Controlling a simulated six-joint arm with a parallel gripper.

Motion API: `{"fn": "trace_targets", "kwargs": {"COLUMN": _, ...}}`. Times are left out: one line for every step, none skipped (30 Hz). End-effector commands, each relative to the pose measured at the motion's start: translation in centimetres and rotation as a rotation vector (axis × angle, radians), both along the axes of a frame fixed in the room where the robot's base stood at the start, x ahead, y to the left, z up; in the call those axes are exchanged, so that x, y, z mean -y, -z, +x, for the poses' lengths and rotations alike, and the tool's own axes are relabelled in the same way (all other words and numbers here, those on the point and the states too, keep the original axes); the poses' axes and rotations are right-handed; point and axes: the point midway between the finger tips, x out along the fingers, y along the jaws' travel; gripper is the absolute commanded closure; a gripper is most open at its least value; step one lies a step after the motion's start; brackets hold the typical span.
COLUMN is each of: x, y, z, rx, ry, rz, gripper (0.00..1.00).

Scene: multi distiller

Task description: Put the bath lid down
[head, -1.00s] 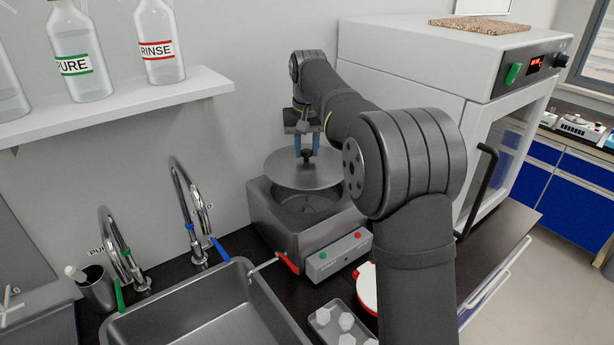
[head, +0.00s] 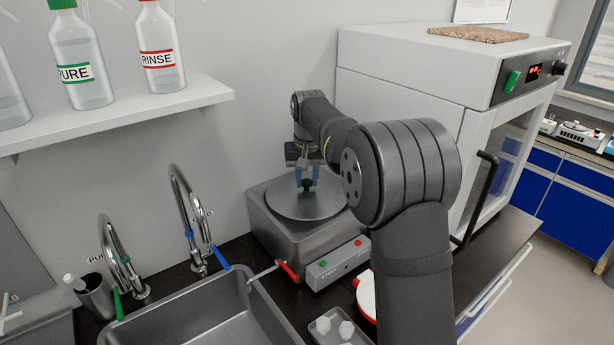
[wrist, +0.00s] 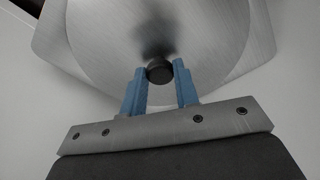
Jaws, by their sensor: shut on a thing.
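The bath lid (head: 285,205) is a round grey metal disc with a black knob (head: 307,184). It lies over the bath's round opening, flat or nearly so, and the opening is hidden beneath it. The bath (head: 283,236) is a grey metal box with a control panel. My gripper (head: 307,177) is above the lid with its blue fingers shut on the knob. In the wrist view the fingers of my gripper (wrist: 160,78) are at either side of the knob (wrist: 159,71), over the lid (wrist: 205,40). Whether the lid fully touches the bath is hard to tell.
A sink (head: 126,333) with two curved taps (head: 186,215) is left of the bath. A red-handled valve (head: 287,271) is at the bath's front. A white oven (head: 410,70) stands to the right. A shelf with bottles (head: 160,110) hangs at upper left.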

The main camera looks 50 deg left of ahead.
Motion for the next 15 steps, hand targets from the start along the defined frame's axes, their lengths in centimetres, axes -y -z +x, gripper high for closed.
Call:
{"fn": "trace_targets", "kwargs": {"x": 0.0, "y": 0.11, "z": 0.0, "rx": 0.0, "ry": 0.0, "rz": 0.0, "gripper": 1.0}}
{"fn": "trace_targets", "kwargs": {"x": 0.0, "y": 0.2, "z": 0.0, "rx": 0.0, "ry": 0.0, "rz": 0.0, "gripper": 1.0}}
{"fn": "trace_targets", "kwargs": {"x": 0.01, "y": 0.31, "z": -0.01, "rx": 0.0, "ry": 0.0, "rz": 0.0, "gripper": 1.0}}
{"fn": "trace_targets", "kwargs": {"x": 0.01, "y": 0.41, "z": 0.0, "rx": 0.0, "ry": 0.0, "rz": 0.0, "gripper": 1.0}}
{"fn": "trace_targets", "kwargs": {"x": 0.02, "y": 0.5, "z": -0.01, "rx": 0.0, "ry": 0.0, "rz": 0.0, "gripper": 1.0}}
{"fn": "trace_targets", "kwargs": {"x": 0.02, "y": 0.55, "z": -0.01, "rx": 0.0, "ry": 0.0, "rz": 0.0, "gripper": 1.0}}
{"fn": "trace_targets", "kwargs": {"x": 0.01, "y": 0.55, "z": -0.01, "rx": 0.0, "ry": 0.0, "rz": 0.0, "gripper": 1.0}}
{"fn": "trace_targets", "kwargs": {"x": 0.01, "y": 0.54, "z": -0.01, "rx": 0.0, "ry": 0.0, "rz": 0.0, "gripper": 1.0}}
{"fn": "trace_targets", "kwargs": {"x": 0.02, "y": 0.6, "z": -0.01, "rx": 0.0, "ry": 0.0, "rz": -0.001, "gripper": 0.66}}
{"fn": "trace_targets", "kwargs": {"x": 0.03, "y": 0.59, "z": -0.01, "rx": 0.0, "ry": 0.0, "rz": -0.001, "gripper": 0.6}}
{"fn": "trace_targets", "kwargs": {"x": 0.03, "y": 0.59, "z": -0.01, "rx": 0.0, "ry": 0.0, "rz": -0.001, "gripper": 0.54}}
{"fn": "trace_targets", "kwargs": {"x": 0.03, "y": 0.59, "z": -0.01, "rx": 0.0, "ry": 0.0, "rz": -0.001, "gripper": 0.5}}
{"fn": "trace_targets", "kwargs": {"x": 0.03, "y": 0.59, "z": -0.01, "rx": 0.0, "ry": 0.0, "rz": -0.001, "gripper": 0.5}}
{"fn": "trace_targets", "kwargs": {"x": 0.02, "y": 0.59, "z": -0.01, "rx": 0.0, "ry": 0.0, "rz": -0.001, "gripper": 0.5}}
{"fn": "trace_targets", "kwargs": {"x": 0.02, "y": 0.59, "z": -0.01, "rx": 0.0, "ry": 0.0, "rz": -0.001, "gripper": 0.5}}
